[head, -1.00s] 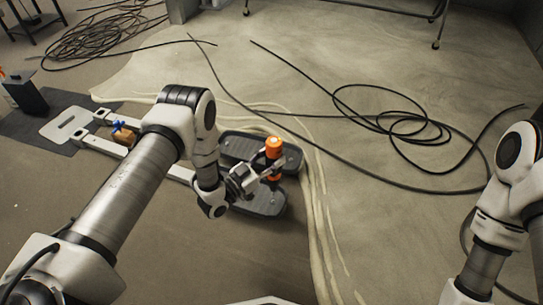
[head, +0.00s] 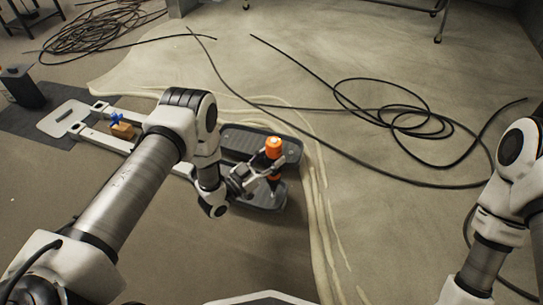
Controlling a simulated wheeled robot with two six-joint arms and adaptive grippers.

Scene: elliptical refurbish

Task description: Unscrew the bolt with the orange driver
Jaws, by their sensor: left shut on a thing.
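The orange driver (head: 273,148) stands upright over the dark grey pedals of a white-framed elliptical part lying on the floor. My left gripper (head: 272,172) is shut on the orange driver, around its middle below the orange top. The driver's lower end is close to the pedals (head: 236,139); I cannot tell whether it touches the bolt. The bolt is not visible, hidden by the driver and gripper. My right arm shows at the right edge, but its gripper is outside the picture.
The white frame (head: 62,118) stretches left onto a dark mat (head: 28,128), with a small brown block (head: 122,130) and a blue knob (head: 116,117) on it. A dark container (head: 22,86) stands at far left. Black cables (head: 400,112) lie coiled on the floor behind and right.

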